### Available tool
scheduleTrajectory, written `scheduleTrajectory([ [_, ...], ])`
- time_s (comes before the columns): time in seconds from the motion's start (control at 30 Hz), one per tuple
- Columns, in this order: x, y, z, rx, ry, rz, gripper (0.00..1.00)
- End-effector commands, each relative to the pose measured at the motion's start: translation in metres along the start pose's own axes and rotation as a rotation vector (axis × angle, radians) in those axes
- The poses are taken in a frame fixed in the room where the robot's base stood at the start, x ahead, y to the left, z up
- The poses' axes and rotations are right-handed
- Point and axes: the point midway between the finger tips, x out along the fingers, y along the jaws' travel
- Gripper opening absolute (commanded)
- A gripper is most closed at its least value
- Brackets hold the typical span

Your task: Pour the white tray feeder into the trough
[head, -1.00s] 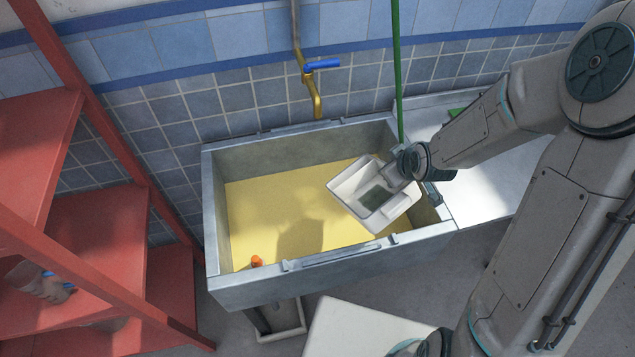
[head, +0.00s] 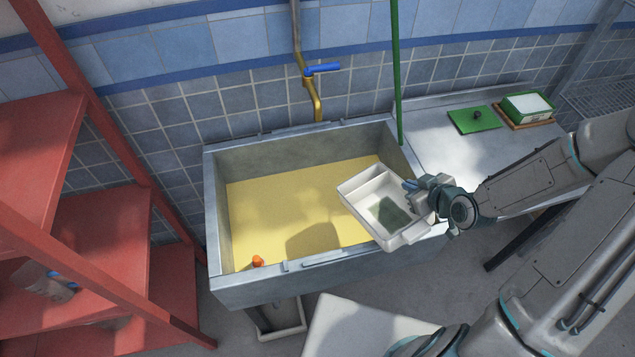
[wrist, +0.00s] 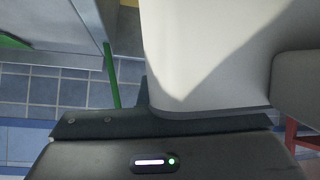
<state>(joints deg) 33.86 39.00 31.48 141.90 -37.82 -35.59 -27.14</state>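The white tray feeder (head: 372,190) is over the right end of the trough and its front right rim. It looks roughly level, with a dark greenish patch inside; I cannot tell whether that is liquid. My gripper (head: 412,187) is shut on the tray's right side wall. In the wrist view the tray's white surface (wrist: 205,50) fills much of the picture close up, and the fingertips are hidden. The grey metal trough (head: 255,290) has a flat yellow interior, with the tray's shadow on it. No stream falls from the tray.
A blue-handled brass tap (head: 318,100) hangs over the trough's back. A green pole (head: 396,70) stands behind its right end. A green lid (head: 474,119) and a green-edged container (head: 527,106) are on the right counter. Red shelves (head: 95,225) stand left. An orange piece (head: 258,261) sits inside the trough.

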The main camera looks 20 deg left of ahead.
Motion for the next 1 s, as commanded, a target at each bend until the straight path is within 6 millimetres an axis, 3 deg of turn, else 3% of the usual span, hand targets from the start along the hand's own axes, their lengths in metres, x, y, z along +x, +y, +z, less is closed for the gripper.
scheduleTrajectory([
  [0.67, -0.024, 0.02, 0.028, 0.137, 0.253, -0.058, 0.0],
  [0.87, -0.027, 0.021, 0.03, 0.151, 0.283, -0.066, 0.0],
  [1.0, -0.035, 0.024, 0.02, 0.152, 0.288, -0.067, 0.0],
])
